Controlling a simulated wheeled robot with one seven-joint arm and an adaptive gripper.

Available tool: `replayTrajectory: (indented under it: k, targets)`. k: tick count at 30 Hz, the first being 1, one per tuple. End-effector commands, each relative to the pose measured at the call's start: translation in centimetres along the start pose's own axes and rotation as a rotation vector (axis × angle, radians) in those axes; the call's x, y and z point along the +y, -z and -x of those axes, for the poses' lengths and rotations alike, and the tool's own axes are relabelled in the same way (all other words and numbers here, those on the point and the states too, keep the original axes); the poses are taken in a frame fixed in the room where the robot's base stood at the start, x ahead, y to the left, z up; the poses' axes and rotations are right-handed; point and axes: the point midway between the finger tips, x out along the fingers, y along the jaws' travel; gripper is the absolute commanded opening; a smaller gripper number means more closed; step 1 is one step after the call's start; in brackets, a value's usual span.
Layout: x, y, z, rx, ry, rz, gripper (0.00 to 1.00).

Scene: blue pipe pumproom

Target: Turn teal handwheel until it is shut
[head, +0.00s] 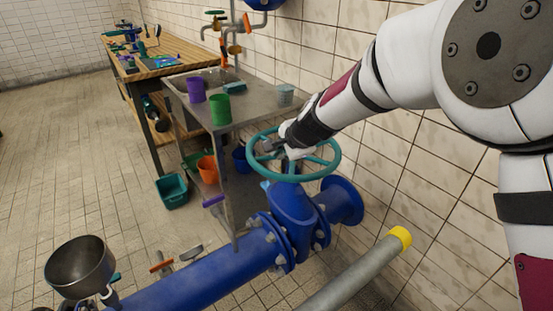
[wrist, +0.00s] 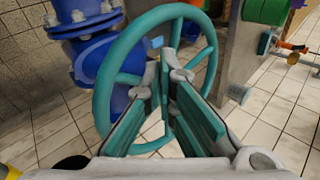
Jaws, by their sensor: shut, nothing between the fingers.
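The teal handwheel (head: 318,172) sits on top of a blue valve body (head: 292,205) in the head view. It fills the middle of the wrist view (wrist: 100,85), with the blue valve (wrist: 95,55) behind it. My gripper (head: 268,147) is at the wheel's upper left part in the head view. In the wrist view my gripper (wrist: 168,68) points into the wheel among its spokes, with its fingertips near the hub. The fingers are shut with nothing between them. I cannot tell whether they touch a spoke. The hub is partly hidden by the fingers.
A metal table (head: 245,115) with a purple cup (head: 196,90), a green cup (head: 220,110) and other items stands behind the wheel. A blue pipe (head: 200,285) runs to the lower left. A grey pipe with a yellow end (head: 400,237) lies right. Tiled wall bounds the right.

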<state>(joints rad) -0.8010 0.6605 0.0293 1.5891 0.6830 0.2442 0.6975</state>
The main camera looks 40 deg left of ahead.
Motion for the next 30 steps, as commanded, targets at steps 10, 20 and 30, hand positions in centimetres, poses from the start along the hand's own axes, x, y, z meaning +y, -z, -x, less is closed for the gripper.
replayTrajectory:
  k: [10, 20, 30]
  targets:
    - [-0.8, -0.2, -3.4, 0.009, -0.003, -0.012, 0.0]
    - [-0.8, -0.1, -9.0, 0.01, -0.002, -0.01, 0.0]
    - [-0.9, 0.0, -11.4, 0.011, -0.001, -0.012, 0.0]
